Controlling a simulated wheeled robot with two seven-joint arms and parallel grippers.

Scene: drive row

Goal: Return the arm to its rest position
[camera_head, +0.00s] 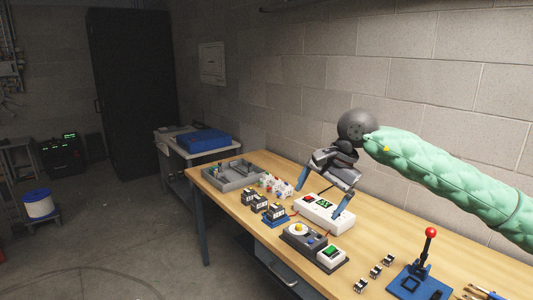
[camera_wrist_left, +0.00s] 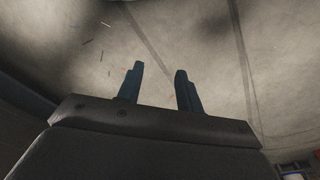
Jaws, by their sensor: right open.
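My right arm (camera_head: 450,183) in its green padded sleeve comes in from the right, above the wooden workbench (camera_head: 445,258). My right gripper (camera_head: 317,203) is open, its blue fingers spread above a white box (camera_head: 322,220) with a green display. I see nothing held between them. Whether the fingertips touch the box is hard to tell. My left gripper (camera_wrist_left: 158,80) shows only in the left wrist view, its two fingers apart with bare floor beyond and nothing between them. My left arm is out of the head view.
On the bench stand a grey divided tray (camera_head: 235,182), small black-and-white parts (camera_head: 255,199), a grey device with a green button (camera_head: 314,245) and a blue stand with a red-knobbed lever (camera_head: 419,284). A side table holds a blue bin (camera_head: 204,140). Floor at left is mostly clear.

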